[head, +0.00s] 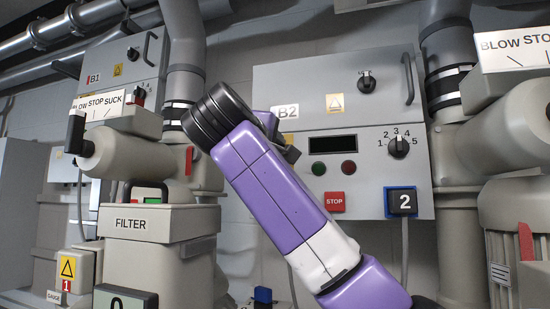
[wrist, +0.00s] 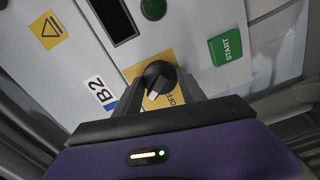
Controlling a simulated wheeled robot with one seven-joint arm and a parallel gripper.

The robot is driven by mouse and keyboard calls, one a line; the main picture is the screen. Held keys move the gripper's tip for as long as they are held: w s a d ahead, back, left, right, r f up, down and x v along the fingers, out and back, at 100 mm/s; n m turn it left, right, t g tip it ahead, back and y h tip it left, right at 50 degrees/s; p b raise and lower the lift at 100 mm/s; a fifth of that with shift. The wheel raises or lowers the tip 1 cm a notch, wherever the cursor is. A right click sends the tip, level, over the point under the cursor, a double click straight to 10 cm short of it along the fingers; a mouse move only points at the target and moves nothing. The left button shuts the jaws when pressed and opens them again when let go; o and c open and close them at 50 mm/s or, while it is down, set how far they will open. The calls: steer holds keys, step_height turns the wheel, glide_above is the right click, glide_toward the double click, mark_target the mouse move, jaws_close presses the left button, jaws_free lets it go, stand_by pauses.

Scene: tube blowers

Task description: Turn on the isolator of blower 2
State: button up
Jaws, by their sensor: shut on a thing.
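The blower 2 panel (head: 375,200) is a grey box with a B2 label (head: 285,112). Its isolator knob (wrist: 157,72) is black on a yellow plate (wrist: 134,72) in the wrist view. The word OFF shows on the plate beside the knob. A pale mark is on the knob, but I cannot tell for sure which position it points to. My gripper (wrist: 160,84) has a finger on either side of the knob and is shut on it.
A green START button (wrist: 226,47) is close to the right finger in the wrist view. A red STOP button (head: 334,202), a numbered selector (head: 398,147) and a blue 2 tag (head: 402,202) are on the panel. The B1 panel (head: 120,70) and the filter housing (head: 150,250) stand at left.

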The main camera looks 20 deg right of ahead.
steer(key=m, duration=0.6)
steer(key=shift+f, duration=0.25)
steer(key=shift+m, duration=0.4)
steer(key=o, duration=1.4)
steer(key=shift+c, duration=0.2)
steer(key=shift+r, duration=0.1)
steer(key=b+v, duration=0.2)
steer(key=v, duration=0.6)
